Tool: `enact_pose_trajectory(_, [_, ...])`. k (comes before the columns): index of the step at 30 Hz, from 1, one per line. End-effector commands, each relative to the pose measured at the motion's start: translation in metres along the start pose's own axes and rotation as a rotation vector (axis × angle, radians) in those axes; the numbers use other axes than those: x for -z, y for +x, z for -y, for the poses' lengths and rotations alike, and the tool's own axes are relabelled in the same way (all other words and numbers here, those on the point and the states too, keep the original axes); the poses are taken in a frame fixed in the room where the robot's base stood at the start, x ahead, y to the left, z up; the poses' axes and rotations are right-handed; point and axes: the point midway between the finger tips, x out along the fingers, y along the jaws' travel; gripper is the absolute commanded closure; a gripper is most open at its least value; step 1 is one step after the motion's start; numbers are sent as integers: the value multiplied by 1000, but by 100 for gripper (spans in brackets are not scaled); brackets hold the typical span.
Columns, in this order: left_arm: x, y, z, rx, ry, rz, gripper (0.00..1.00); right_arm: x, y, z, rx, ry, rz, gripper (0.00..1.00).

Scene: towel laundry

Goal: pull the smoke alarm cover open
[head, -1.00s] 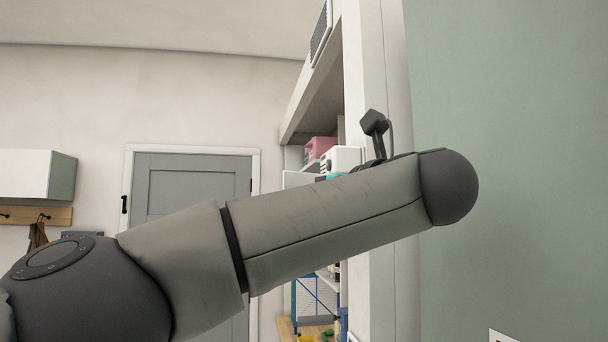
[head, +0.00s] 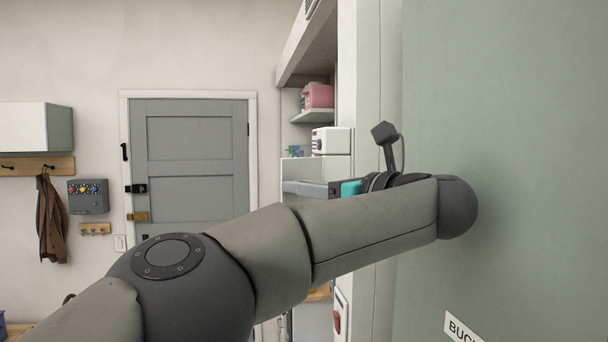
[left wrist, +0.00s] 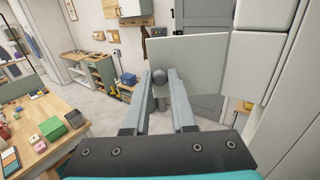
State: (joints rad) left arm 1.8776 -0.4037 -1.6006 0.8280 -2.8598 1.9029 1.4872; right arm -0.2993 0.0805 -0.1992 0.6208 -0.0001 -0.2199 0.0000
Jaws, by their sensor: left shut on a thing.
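A pale, flat, square panel, seemingly the cover (left wrist: 200,55), stands in front of my left gripper (left wrist: 160,77) in the left wrist view. A dark round knob (left wrist: 158,75) shows at its lower left, between my fingertips. My left gripper is shut on this knob, with the fingers still a little apart around it. In the head view, my left gripper (head: 305,188) points left, with a teal band behind its fingers, and the pale cover (head: 301,168) shows just above them. My forearm hides what lies below. No smoke alarm body is clearly recognizable. My right gripper is out of view.
A tall white shelf unit with a pink box (head: 318,96) and a white box (head: 332,141) stands behind the gripper. A green wall (head: 510,150) is close on the right. A wooden table (left wrist: 40,130) with small items is at left in the wrist view.

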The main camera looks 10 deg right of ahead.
Motion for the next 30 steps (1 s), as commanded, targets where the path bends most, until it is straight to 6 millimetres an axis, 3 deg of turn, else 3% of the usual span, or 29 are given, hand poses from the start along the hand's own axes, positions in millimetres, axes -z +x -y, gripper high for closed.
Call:
enact_pose_trajectory(15, [0,0,0,-7,0,2,100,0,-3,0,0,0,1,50])
enact_pose_trajectory(16, [0,0,0,-6,0,2,73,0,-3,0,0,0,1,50])
enact_pose_trajectory(21, [0,0,0,-6,1,1,54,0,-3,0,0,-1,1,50])
enact_pose_trajectory(24, [0,0,0,-6,1,0,46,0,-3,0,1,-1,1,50])
enact_pose_trajectory(30, [0,0,0,-5,1,0,46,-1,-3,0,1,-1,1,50])
